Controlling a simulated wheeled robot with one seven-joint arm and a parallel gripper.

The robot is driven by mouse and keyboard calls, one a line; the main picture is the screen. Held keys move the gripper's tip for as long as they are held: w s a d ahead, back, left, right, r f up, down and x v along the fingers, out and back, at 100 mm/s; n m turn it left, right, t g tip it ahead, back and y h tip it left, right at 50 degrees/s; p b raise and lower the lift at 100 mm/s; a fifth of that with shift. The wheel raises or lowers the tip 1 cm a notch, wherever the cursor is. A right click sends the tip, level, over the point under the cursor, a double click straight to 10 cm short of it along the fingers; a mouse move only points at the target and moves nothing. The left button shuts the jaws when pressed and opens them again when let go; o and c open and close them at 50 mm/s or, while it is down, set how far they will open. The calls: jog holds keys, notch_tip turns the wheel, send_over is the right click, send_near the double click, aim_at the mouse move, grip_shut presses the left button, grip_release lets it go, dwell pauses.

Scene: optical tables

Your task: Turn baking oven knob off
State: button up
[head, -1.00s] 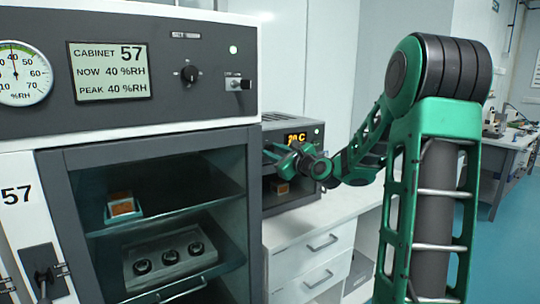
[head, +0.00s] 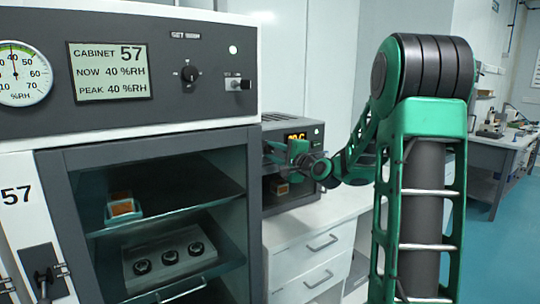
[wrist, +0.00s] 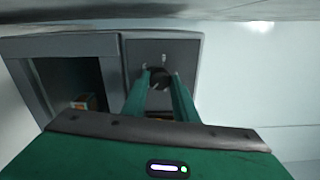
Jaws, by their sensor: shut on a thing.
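The baking oven (head: 316,133) stands on the white bench beyond the dark cabinet. Its orange display (head: 296,136) is partly covered by my arm. My gripper (head: 272,152) is at the oven's front in the head view, where its fingertips are hard to make out. In the wrist view, the oven (wrist: 190,50) shows its control panel, and my gripper (wrist: 161,74) has its two green fingers on either side of a dark round knob (wrist: 160,80). The gripper is shut on this knob. The knob's pointer cannot be read.
The dark cabinet (head: 50,122) with gauge and readout fills the left, close to my arm. The white bench (head: 290,232) is clear in front of the oven. A small orange-labelled item (wrist: 84,102) sits in the oven chamber.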

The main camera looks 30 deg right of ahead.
jog(key=n, duration=0.7)
jog(key=shift+a+f, duration=0.2)
jog(key=shift+a, duration=0.1)
jog(key=n, duration=0.7)
jog(key=shift+n, duration=0.4)
jog(key=n, duration=0.6)
jog(key=shift+d, duration=0.1)
jog(key=n, duration=0.5)
jog(key=shift+f, duration=0.1)
jog(key=shift+n, duration=0.4)
jog(key=o, duration=1.1)
jog(key=shift+c, duration=0.2)
jog(key=shift+d, duration=0.1)
